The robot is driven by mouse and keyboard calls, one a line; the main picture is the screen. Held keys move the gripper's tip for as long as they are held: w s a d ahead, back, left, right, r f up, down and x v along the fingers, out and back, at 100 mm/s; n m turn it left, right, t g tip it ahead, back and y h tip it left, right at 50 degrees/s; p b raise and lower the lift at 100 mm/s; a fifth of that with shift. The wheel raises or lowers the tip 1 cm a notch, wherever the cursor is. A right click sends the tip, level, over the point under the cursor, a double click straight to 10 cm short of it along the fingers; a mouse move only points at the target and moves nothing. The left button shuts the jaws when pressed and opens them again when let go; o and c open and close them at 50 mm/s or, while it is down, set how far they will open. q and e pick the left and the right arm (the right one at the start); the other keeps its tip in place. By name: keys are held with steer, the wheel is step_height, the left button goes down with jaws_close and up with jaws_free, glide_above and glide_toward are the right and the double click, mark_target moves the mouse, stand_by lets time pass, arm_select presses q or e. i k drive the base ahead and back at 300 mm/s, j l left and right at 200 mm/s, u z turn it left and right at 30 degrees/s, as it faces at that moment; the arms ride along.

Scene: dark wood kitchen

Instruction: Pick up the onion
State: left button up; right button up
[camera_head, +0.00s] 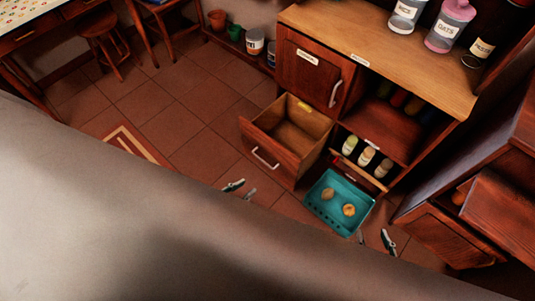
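Two round, tan-brown items lie apart in a teal crate (318,208) at the lower right of centre. They look like onions, one at the left (327,194) and one at the right (348,210), but they are too small to be sure. My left gripper (241,189) is left of the crate, in front of the open drawer, with its fingers apart and nothing between them. My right gripper (375,240) is just beyond the crate's lower right corner, with its fingers apart and empty. Both arms behind the grippers are hidden.
A wooden drawer (270,153) stands open and empty left of the crate. Several bottles (367,156) stand on a low shelf behind it. A wooden cabinet (440,213) is at the right. The tiled floor (190,105) is mostly clear at left. A pale form hides the lower left.

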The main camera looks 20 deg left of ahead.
mark_target(349, 210)
steer(key=k+j+z, duration=0.1)
steer(key=z, duration=0.25)
steer(key=k+z, duration=0.3)
steer(key=i+l+z, duration=0.15)
steer(key=i, duration=0.2)
steer(key=i+l+z, duration=0.3)
steer(key=i, duration=0.4)
